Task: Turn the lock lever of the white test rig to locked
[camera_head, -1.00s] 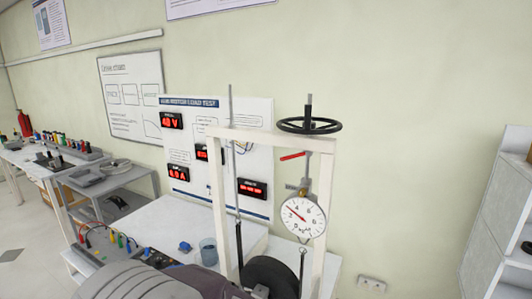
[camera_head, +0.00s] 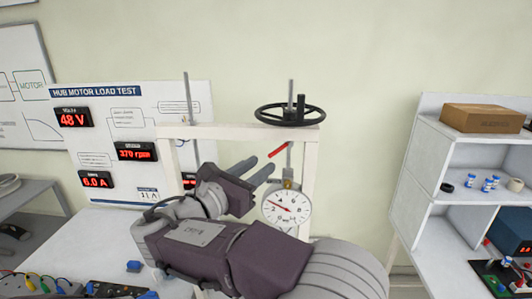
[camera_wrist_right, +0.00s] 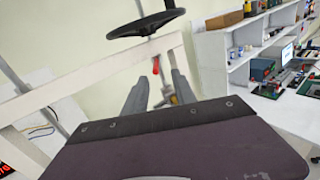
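The white test rig is an upright frame (camera_head: 235,131) with a black handwheel (camera_head: 288,115) on top. Its red lock lever (camera_head: 278,150) sits below the crossbar and slants up to the right in the head view. In the right wrist view the red lever (camera_wrist_right: 156,65) points roughly down. My right gripper (camera_head: 263,163) is open and empty, its fingertips a little below and left of the lever. In the wrist view the lever shows between and beyond the two fingers (camera_wrist_right: 159,80). My left gripper is not in view.
A round dial gauge (camera_head: 286,208) hangs under the lever, close to my fingers. A display board (camera_head: 100,150) stands behind at left. A white shelf unit (camera_head: 437,170) with a cardboard box (camera_head: 482,118) stands at right. Bare wall lies between rig and shelf.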

